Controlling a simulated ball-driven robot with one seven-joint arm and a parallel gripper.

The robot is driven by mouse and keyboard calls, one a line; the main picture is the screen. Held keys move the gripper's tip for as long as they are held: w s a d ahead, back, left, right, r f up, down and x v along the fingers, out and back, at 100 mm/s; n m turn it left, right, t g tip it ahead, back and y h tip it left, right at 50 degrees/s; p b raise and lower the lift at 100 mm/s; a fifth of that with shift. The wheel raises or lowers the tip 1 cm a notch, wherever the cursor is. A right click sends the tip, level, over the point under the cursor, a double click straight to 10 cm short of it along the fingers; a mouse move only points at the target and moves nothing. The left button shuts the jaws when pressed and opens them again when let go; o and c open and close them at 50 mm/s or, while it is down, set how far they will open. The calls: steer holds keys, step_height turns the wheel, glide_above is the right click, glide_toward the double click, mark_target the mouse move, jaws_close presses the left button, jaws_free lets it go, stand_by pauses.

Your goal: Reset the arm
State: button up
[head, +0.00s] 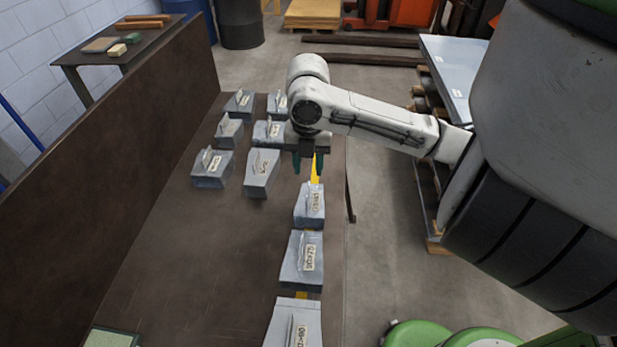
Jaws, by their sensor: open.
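My gripper (308,162) hangs from the end of my white arm (375,115), which reaches in from the right over the far right part of the brown table (180,265). Its dark fingers point down, are apart and hold nothing. A grey metal duct piece (309,205) with a label stands just in front of and below the gripper. A yellow strip (316,170) on the table shows beside the right finger. The arm hides part of the duct pieces behind it.
More labelled duct pieces (301,258) line the table's right edge toward me. Several others (212,168) stand in a group at the far end. A tall brown panel (110,160) borders the left side. The table's middle is bare. Sheet metal on pallets (455,70) lies right.

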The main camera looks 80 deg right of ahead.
steer(key=shift+r, duration=1.65)
